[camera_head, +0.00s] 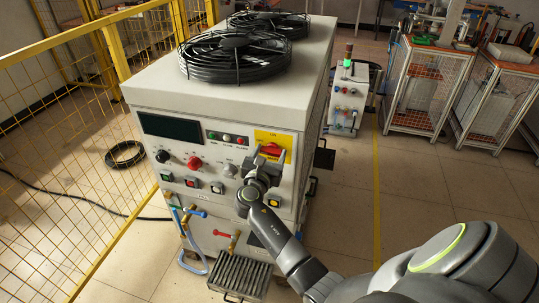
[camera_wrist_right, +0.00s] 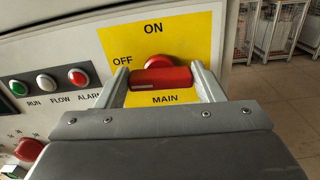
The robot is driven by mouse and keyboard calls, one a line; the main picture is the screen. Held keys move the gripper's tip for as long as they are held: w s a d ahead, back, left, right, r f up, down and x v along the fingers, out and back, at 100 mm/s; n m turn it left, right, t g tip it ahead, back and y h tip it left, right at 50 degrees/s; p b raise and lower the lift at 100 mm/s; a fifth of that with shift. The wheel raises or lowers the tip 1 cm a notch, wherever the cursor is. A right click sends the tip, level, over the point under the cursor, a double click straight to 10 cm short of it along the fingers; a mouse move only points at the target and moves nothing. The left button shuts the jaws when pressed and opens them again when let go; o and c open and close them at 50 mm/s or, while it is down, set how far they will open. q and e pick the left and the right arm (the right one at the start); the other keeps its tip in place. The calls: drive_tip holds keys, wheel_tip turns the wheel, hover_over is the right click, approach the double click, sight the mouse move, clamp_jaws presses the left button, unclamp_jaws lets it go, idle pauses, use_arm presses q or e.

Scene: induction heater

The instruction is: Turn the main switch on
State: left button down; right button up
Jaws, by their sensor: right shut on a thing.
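The main switch is a red rotary handle (camera_head: 271,148) on a yellow plate (camera_head: 266,135) at the upper right of the heater cabinet's front. In the right wrist view the red handle (camera_wrist_right: 162,78) lies about level, below the ON label and beside the OFF label on the yellow plate (camera_wrist_right: 190,38). My right gripper (camera_head: 269,153) is at the switch, shut on the handle with one finger at each end. In the right wrist view its two fingers (camera_wrist_right: 163,82) flank the handle. My left gripper is not in view.
The cabinet front (camera_head: 215,150) also carries a dark display (camera_head: 171,129), small lamps, knobs and push buttons near the gripper. Coiled black fan guards (camera_head: 236,57) sit on top. A yellow mesh fence (camera_head: 60,130) stands left. Open floor lies to the right.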

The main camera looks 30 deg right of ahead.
drive_tip(key=m+b, duration=0.1)
drive_tip(key=m, duration=0.1)
drive_tip(key=m+b, duration=0.2)
drive_tip(key=m, duration=0.1)
drive_tip(key=shift+s+d+f+m, duration=0.1)
drive_tip(key=shift+f+m, duration=0.1)
drive_tip(key=shift+m, duration=0.1)
drive_tip(key=m+b, duration=0.2)
drive_tip(key=m, duration=0.1)
drive_tip(key=shift+d+m+b, duration=0.1)
drive_tip(key=shift+m+b, duration=0.55)
drive_tip(key=shift+m, duration=0.45)
drive_tip(key=o, duration=1)
